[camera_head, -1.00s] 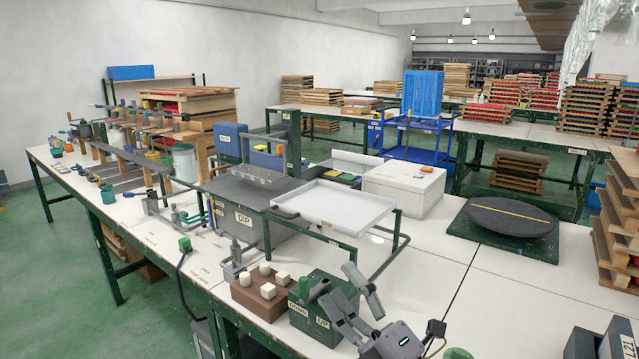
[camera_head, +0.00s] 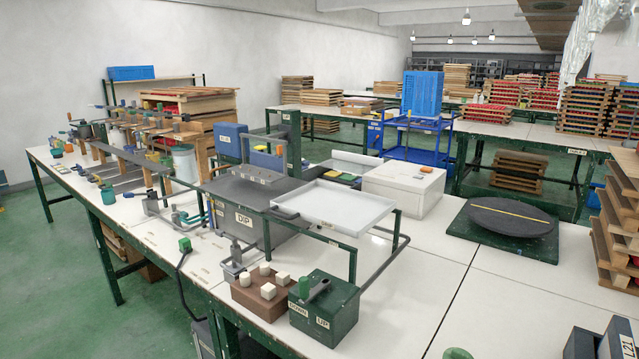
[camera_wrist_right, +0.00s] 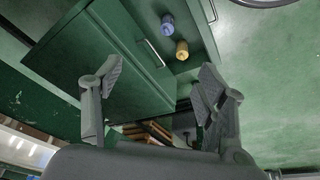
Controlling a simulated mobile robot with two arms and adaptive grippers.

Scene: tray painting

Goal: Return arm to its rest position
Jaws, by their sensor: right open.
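My right gripper (camera_wrist_right: 155,92) shows in the right wrist view with its two grey fingers spread wide apart and nothing between them. It faces a green cabinet (camera_wrist_right: 105,60) with metal handles, and green floor. The head view does not show my right gripper or its arm. My left gripper is in neither view. In the head view, the green control box (camera_head: 325,310) marked DOWN and UP stands at the front of the white table, with a dark lever on top.
The DIP tank (camera_head: 245,218) and a white tray (camera_head: 335,205) stand behind. A dark turntable (camera_head: 510,220) is at the right. The white tabletop (camera_head: 420,290) in front is clear. Blue and yellow cylinders (camera_wrist_right: 174,37) show in the wrist view.

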